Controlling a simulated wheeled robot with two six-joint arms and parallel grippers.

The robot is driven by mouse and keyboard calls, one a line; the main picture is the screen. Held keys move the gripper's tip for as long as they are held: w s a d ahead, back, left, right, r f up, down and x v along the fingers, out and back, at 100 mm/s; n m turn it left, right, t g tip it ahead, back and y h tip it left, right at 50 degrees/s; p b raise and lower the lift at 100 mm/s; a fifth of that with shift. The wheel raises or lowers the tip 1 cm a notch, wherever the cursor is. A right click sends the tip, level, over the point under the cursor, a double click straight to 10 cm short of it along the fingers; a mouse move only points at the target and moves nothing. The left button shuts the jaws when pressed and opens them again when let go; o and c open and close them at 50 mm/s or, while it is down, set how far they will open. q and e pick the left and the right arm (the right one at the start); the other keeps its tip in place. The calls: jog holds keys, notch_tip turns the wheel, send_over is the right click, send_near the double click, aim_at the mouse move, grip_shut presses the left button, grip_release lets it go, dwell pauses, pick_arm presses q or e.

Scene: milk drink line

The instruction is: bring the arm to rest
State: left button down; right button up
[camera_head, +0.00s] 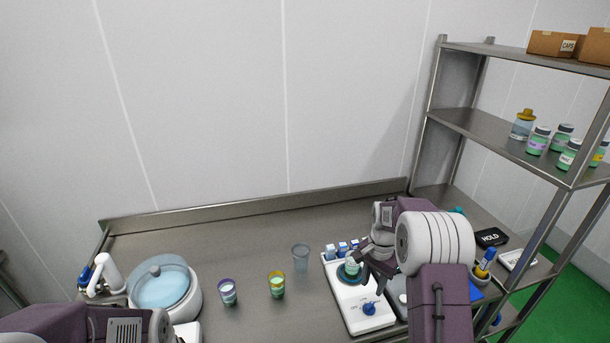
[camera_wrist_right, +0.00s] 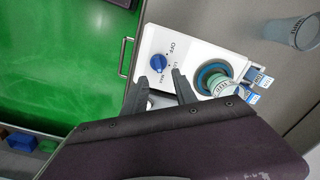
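My right gripper (camera_head: 366,276) is over the white device with a blue knob (camera_head: 369,309), near a small jar (camera_head: 352,268) that stands on the device's round plate. In the right wrist view the gripper's two dark fingers (camera_wrist_right: 168,78) are apart with nothing between them, so it is open. The jar (camera_wrist_right: 219,84) sits beside the fingers in that view, apart from them, on a blue-ringed plate. My left arm enters at the lower left of the head view; its gripper is out of view.
A purple-rimmed cup (camera_head: 228,292), a yellow-rimmed cup (camera_head: 277,285) and an empty clear cup (camera_head: 301,257) stand on the steel table (camera_head: 220,250). A lidded round pot (camera_head: 164,288) is at left. A steel shelf (camera_head: 500,140) with jars rises at right. The table's back middle is clear.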

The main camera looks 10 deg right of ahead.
jog(key=s+a+r+n+t, duration=0.1)
jog(key=s+a+r+n, duration=0.1)
jog(key=s+a+r, duration=0.35)
jog(key=s+a+f+n, duration=0.1)
jog(key=s+a+n, duration=0.1)
jog(key=s+n, duration=0.2)
jog(key=s+a+f+n, duration=0.2)
jog(key=s+n, duration=0.3)
jog(key=s, duration=0.4)
jog(key=shift+a+f, duration=0.25)
jog(key=shift+a, duration=0.55)
